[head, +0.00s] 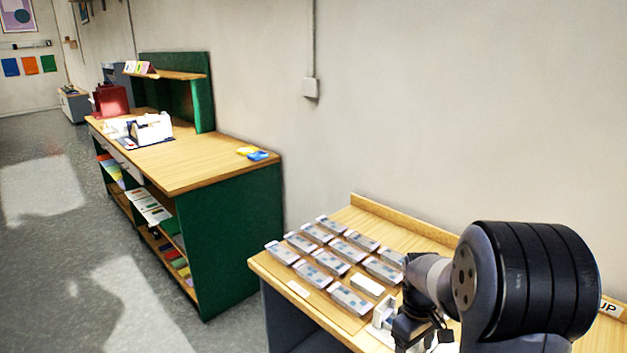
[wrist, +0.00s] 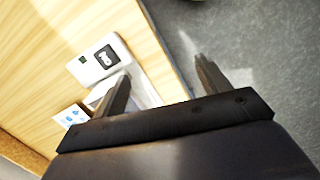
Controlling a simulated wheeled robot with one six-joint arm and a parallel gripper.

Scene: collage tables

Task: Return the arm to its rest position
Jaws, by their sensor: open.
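My arm reaches in from the lower right in the head view, over the wooden table (head: 262,264). My gripper (wrist: 158,84) shows in the wrist view with its two dark fingers spread wide apart. No object is held between them. The left finger is over the table top and the right finger is over the grey floor, with the table edge running between them. In the head view the gripper's fingers are not clearly visible behind the arm.
Several grey packets (head: 331,263) lie in rows on the table. A white box with a dark label (wrist: 98,60) lies near the left finger. A green workbench (head: 235,225) stands to the left, with open floor (head: 50,250) beyond. A wall runs behind.

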